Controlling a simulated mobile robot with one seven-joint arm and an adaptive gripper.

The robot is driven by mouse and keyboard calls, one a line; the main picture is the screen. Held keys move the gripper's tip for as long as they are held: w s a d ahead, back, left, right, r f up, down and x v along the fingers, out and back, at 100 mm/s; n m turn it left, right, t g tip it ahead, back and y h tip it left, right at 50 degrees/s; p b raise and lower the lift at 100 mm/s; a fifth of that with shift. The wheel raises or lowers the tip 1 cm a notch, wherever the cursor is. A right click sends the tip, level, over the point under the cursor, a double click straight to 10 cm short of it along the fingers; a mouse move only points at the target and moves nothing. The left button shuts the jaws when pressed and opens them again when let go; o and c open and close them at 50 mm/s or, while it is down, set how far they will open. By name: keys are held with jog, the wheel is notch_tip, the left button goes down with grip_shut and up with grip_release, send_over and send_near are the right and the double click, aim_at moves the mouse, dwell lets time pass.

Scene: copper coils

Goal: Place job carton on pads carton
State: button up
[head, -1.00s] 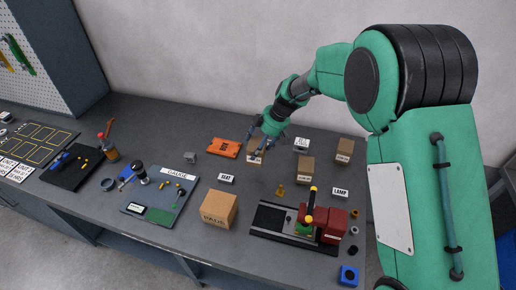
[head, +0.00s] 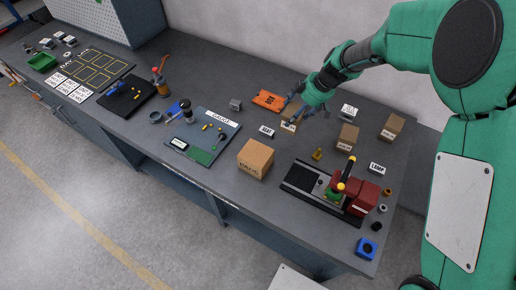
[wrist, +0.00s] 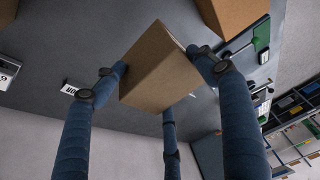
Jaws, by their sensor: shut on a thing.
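My gripper (head: 291,110) is shut on a small brown carton (head: 288,125), taken as the job carton; its label is too small to read. In the wrist view the carton (wrist: 160,72) sits between my blue fingers, slightly tilted in the picture. I cannot tell whether it is clear of the bench. The larger pads carton (head: 255,160) stands on the bench nearer the front, to the left of my gripper, its top bare. Part of a brown carton (wrist: 228,14) also shows at the top of the wrist view.
Two more cartons (head: 348,137) (head: 391,127) stand to the right. A seat label (head: 267,131) lies between my gripper and the pads carton. An orange case (head: 268,100) is behind, a gauge board (head: 203,135) left, and a red machine (head: 358,195) on a black base front right.

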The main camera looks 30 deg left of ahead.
jog(key=s+d+r+p, duration=0.1)
jog(key=s+d+p, duration=0.1)
jog(key=s, duration=1.2)
jog(key=s+d+r+p, duration=0.2)
jog(key=s+d+p, duration=0.1)
jog(key=s, duration=1.1)
jog(key=shift+d+m, duration=0.15)
jog(key=shift+m, duration=0.25)
jog(key=p, duration=0.3)
send_over(257, 153)
jog(key=shift+f, duration=0.7)
jog(key=shift+f+b, duration=0.35)
jog(key=shift+f, duration=1.45)
jog(key=o, duration=1.9)
